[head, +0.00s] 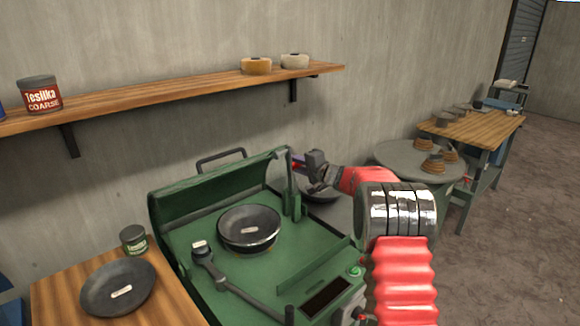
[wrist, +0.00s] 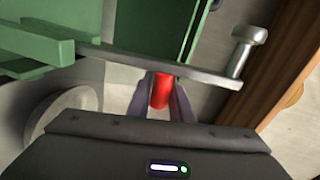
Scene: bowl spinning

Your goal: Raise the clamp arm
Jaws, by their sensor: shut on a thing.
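The clamp arm (head: 289,172) is a narrow grey bar standing nearly upright from a green bracket at the right rear of the green machine (head: 275,262). In the wrist view the clamp arm (wrist: 150,63) crosses the picture and ends at the right in a round-headed grey stud. A red handle (wrist: 160,92) joins its side. My gripper (head: 299,164) reaches in from the right beside the bar. In the wrist view its two fingers (wrist: 161,98) are shut on the red handle. A dark bowl (head: 249,228) rests on the machine, apart from the clamp arm.
A grey lever (head: 222,272) lies over the machine's front left. A wooden table (head: 60,297) at left holds a dark plate (head: 118,287) and a green can (head: 133,239). A wall shelf (head: 160,92) runs behind. A round table (head: 395,163) stands behind my arm.

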